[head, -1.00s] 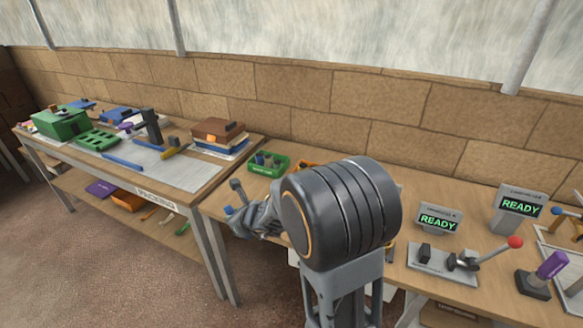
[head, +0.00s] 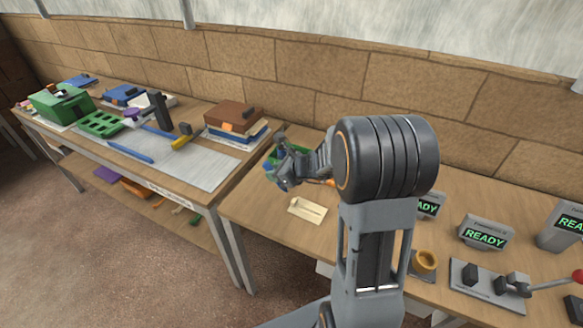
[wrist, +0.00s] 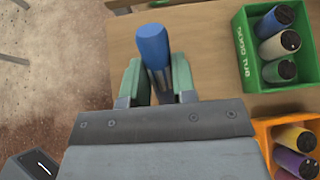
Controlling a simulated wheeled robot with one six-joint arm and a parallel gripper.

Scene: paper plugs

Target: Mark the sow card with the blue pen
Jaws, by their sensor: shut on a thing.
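My gripper (head: 284,178) is over the near left corner of the right-hand bench, in front of a green bin. In the wrist view its green fingers (wrist: 156,82) are shut on the blue pen (wrist: 153,46), a thick blue end on a grey metallic shaft. The pen's lower end is hidden by the gripper. A small cream card (head: 306,211) with a faint lengthwise mark or strip lies on the bench, apart from and just below the gripper in the head view. Its print is too small to read, so I cannot tell whether it is the sow card.
The green bin (wrist: 247,62) holds several dark-ended cylinders. An orange bin (wrist: 262,130) beside it holds yellow and purple ones. The packing table (head: 205,172) is left.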

